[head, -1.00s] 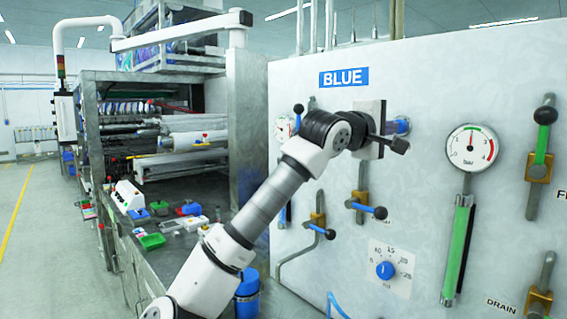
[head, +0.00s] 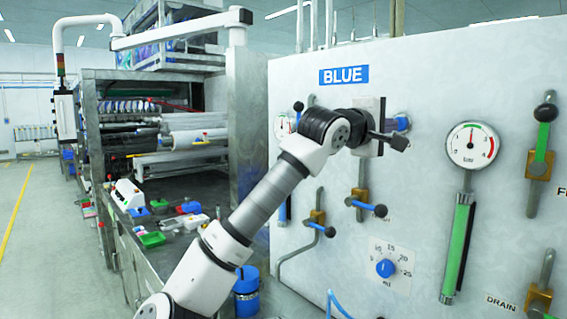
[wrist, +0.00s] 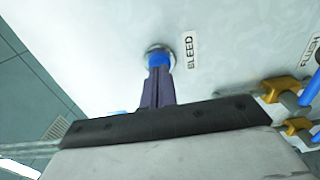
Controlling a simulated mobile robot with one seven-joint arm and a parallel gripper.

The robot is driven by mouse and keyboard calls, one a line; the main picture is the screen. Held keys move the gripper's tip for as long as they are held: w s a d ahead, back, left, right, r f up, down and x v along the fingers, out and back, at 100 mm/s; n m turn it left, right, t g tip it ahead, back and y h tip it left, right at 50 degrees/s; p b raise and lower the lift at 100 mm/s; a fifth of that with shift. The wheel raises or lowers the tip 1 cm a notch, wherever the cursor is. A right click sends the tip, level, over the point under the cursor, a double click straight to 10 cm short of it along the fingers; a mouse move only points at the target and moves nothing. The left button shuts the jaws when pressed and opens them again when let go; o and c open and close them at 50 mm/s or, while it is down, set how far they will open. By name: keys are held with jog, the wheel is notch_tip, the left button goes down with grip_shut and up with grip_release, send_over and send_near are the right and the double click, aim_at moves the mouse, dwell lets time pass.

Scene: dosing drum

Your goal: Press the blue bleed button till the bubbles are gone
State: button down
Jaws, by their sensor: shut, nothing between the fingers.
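The blue bleed button (wrist: 158,60) sits in a round metal ring on the white panel, beside the BLEED label (wrist: 190,50) in the wrist view. My gripper (wrist: 158,72) is shut and empty, its dark fingers pointing at the button. The fingertips overlap the button's lower part; I cannot tell whether they touch or press it. In the head view my gripper (head: 396,124) is at the panel, and its hand partly hides the button and ring. A green upright tube (head: 458,247) stands below the gauge (head: 472,146). I cannot make out bubbles in it.
Blue-handled valves (head: 368,208) and a volume dial (head: 385,268) lie below my gripper. A green-handled valve (head: 541,140) is at the right. In the wrist view, brass valve fittings (wrist: 285,90) show at right. A cluttered bench (head: 165,245) stands left of my arm.

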jog(key=shift+a, duration=0.15)
jog(key=b+v, duration=0.3)
jog(key=v, duration=0.5)
dwell(0.3)
jog(key=shift+s, duration=0.1)
